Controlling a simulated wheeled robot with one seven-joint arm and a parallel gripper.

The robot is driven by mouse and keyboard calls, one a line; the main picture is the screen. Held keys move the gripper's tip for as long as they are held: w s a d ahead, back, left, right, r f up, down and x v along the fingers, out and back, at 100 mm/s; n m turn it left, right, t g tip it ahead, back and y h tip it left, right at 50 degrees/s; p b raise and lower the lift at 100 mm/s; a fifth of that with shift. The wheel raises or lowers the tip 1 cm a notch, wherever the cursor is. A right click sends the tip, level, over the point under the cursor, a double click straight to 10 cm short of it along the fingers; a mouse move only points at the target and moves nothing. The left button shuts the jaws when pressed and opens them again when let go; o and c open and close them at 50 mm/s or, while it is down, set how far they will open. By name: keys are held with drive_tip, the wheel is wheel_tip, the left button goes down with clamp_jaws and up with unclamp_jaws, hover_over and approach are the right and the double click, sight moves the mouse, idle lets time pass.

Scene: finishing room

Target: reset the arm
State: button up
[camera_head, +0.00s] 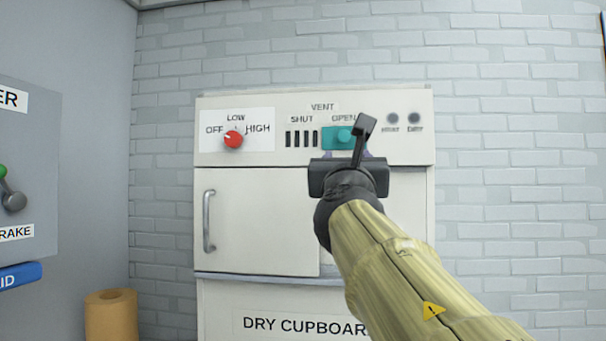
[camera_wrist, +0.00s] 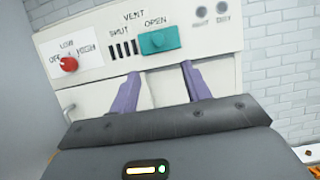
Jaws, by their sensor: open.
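My gripper (camera_head: 347,154) is raised in front of the upper right part of the dry cupboard (camera_head: 255,225). In the wrist view, its two purple fingers (camera_wrist: 160,86) stand apart with nothing between them. The teal vent slider (camera_head: 337,138) sits under the word OPEN, at the right of its slots. It also shows in the wrist view (camera_wrist: 158,41), beyond the fingertips, and I see no finger closed on it. My wrist and forearm hide the right part of the cupboard door and the end of its label.
The red knob (camera_head: 233,140) has its white mark towards OFF. The cupboard door with a grey handle (camera_head: 208,221) looks shut. A grey panel with a lever (camera_head: 14,201) stands at the left, above a brown roll (camera_head: 111,316). Bare brick wall lies at the right.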

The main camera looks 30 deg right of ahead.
drive_tip(key=shift+s+a+f, duration=0.25)
drive_tip(key=shift+s+a, duration=0.05)
drive_tip(key=shift+s, duration=0.1)
drive_tip(key=w+a+f+m+g+y, duration=0.1)
drive_tip(key=w+f+m+g+y, duration=0.3)
drive_tip(key=f, duration=1)
drive_tip(key=w+a+f+m+g+y, duration=0.15)
drive_tip(key=w+f+m, duration=0.4)
drive_tip(key=f, duration=0.85)
drive_tip(key=s+a+f+m+g+y, duration=0.2)
drive_tip(key=a+f+m, duration=0.15)
drive_tip(key=f, duration=0.55)
drive_tip(key=s+a+f+m+g+y, duration=0.1)
drive_tip(key=a+f+m+g+y, duration=0.15)
drive_tip(key=f+m, duration=0.45)
drive_tip(key=s+a+f+m+g+y, duration=0.1)
drive_tip(key=s+a+f+m+g, duration=0.1)
drive_tip(key=f, duration=0.4)
drive_tip(key=s+a+f+m+g+y, duration=0.1)
drive_tip(key=s+a+f+m, duration=0.3)
drive_tip(key=s+f, duration=0.3)
drive_tip(key=s+a+f+m+g+y, duration=0.1)
drive_tip(key=s+a+f+m+g, duration=0.1)
drive_tip(key=f, duration=0.4)
drive_tip(key=shift+s+a+f+m+g, duration=0.35)
drive_tip(key=shift+s+a, duration=0.5)
drive_tip(key=shift+s, duration=0.35)
